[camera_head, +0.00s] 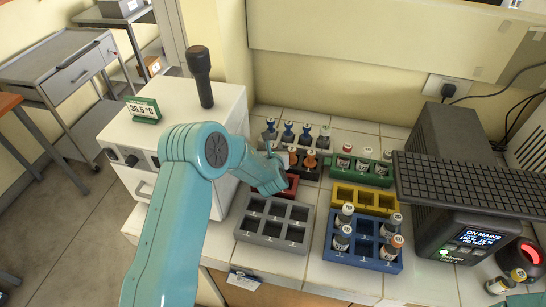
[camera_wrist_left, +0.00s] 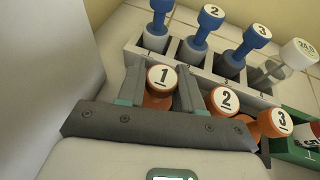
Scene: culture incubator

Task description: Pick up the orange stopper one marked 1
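The orange stopper marked 1 (camera_wrist_left: 162,80) shows in the left wrist view, upright in line with its neighbours. My left gripper (camera_wrist_left: 163,92) has one finger on either side of it. The fingers look open, with a narrow gap at the stopper's right side. The orange stoppers marked 2 (camera_wrist_left: 226,102) and 3 (camera_wrist_left: 275,123) stand to its right, outside the fingers. In the head view my left gripper (camera_head: 277,180) reaches the rack, and its arm hides stopper 1. My right gripper is not in view.
Blue stoppers (camera_wrist_left: 207,24) stand in the grey rack behind. A white incubator (camera_head: 170,130) is close on the left. An empty grey rack (camera_head: 273,222), a yellow rack (camera_head: 366,198), a green rack (camera_head: 368,178) and a blue rack (camera_head: 375,256) with vials lie nearby.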

